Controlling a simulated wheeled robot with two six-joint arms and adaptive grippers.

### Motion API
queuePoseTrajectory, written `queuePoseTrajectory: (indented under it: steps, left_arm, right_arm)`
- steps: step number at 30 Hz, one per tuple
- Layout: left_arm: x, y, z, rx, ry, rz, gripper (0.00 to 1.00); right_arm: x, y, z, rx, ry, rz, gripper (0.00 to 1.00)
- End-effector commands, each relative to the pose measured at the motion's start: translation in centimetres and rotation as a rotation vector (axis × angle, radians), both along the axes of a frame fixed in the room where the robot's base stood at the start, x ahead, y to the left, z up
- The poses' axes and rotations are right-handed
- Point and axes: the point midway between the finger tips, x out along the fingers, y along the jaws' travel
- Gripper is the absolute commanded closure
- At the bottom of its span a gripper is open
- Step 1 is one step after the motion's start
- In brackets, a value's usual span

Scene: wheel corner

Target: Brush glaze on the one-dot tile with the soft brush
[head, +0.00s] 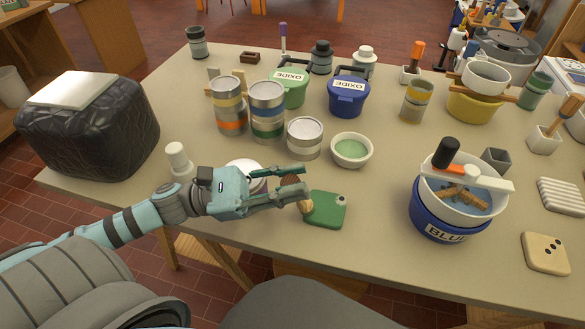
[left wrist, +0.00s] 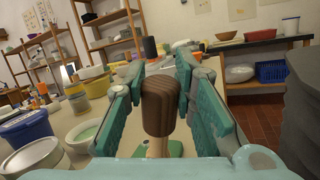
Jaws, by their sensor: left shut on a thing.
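My left gripper (head: 304,184) is shut on a brush with a dark brown, striped wooden upper part (left wrist: 160,100). The brush's pale tan lower end (head: 304,206) is at the left edge of a green tile (head: 322,212) in the head view. I cannot tell whether it touches. My right gripper is not in view.
A cream tile (head: 545,254) with several dark dots lies at right. A blue bucket (head: 437,226) holds a white bowl with tools across it. Several cans (head: 268,110) and oxide tubs (head: 348,97) stand behind. A black quilted block (head: 85,125) is at left.

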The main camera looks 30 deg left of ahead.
Motion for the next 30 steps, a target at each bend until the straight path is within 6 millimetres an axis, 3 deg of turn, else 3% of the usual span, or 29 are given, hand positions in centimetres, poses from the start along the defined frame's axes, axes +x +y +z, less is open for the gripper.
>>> queuePoseTrajectory:
  steps: [12, 20, 30]
  left_arm:
    - [-0.6, 2.7, 0.3, 0.0, 0.003, 0.001, 1.0]
    - [-0.9, 3.7, 0.1, -0.001, 0.002, -0.001, 1.0]
    - [-1.6, 6.4, 0.1, 0.0, 0.001, 0.001, 1.0]
  right_arm:
    - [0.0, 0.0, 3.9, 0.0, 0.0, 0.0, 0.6]
    - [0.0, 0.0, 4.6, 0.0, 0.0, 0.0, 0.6]
    - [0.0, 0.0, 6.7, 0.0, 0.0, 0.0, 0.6]
